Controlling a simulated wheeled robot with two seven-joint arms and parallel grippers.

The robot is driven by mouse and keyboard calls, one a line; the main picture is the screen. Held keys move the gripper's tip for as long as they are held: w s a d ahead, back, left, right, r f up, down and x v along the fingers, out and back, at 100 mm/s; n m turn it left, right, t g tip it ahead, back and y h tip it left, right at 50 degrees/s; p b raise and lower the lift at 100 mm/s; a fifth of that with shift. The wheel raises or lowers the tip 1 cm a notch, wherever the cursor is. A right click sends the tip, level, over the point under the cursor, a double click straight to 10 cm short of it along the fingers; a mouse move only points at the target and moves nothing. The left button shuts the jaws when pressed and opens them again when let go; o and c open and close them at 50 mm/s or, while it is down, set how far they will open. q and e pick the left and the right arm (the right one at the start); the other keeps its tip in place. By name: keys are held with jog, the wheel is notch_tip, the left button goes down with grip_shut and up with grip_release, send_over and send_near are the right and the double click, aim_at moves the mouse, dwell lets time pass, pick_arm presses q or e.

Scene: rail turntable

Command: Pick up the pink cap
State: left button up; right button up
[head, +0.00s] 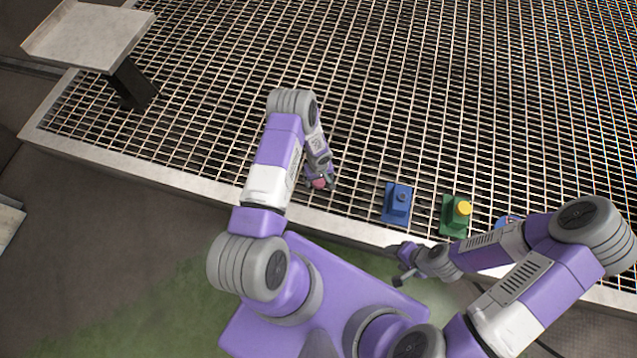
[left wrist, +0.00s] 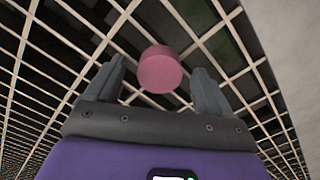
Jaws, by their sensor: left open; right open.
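The pink cap (left wrist: 160,70) is a short round cylinder seen against the metal grating in the left wrist view. In the head view the pink cap (head: 319,183) shows at the tip of my left gripper (head: 325,181). My left gripper also shows in the left wrist view (left wrist: 160,85), its two fingers open, one on each side of the cap, with gaps between them and it. What the cap rests on is hidden. My right gripper (head: 404,267) is open and empty, near the front edge of the grating, away from the cap.
A blue block (head: 397,202) and a green block with a yellow cap (head: 455,214) stand on the grating to the right. Another blue item (head: 508,220) is partly hidden by my right arm. A pale plate on a post (head: 88,35) stands at the upper left. The grating behind is clear.

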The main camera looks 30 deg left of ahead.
aim_at(318, 181)
pick_arm(q)
jog(key=shift+c, duration=0.3)
jog(key=c, duration=1)
notch_tip(318, 181, up, 10)
jog(key=p, duration=0.4)
jog(key=shift+c, duration=0.2)
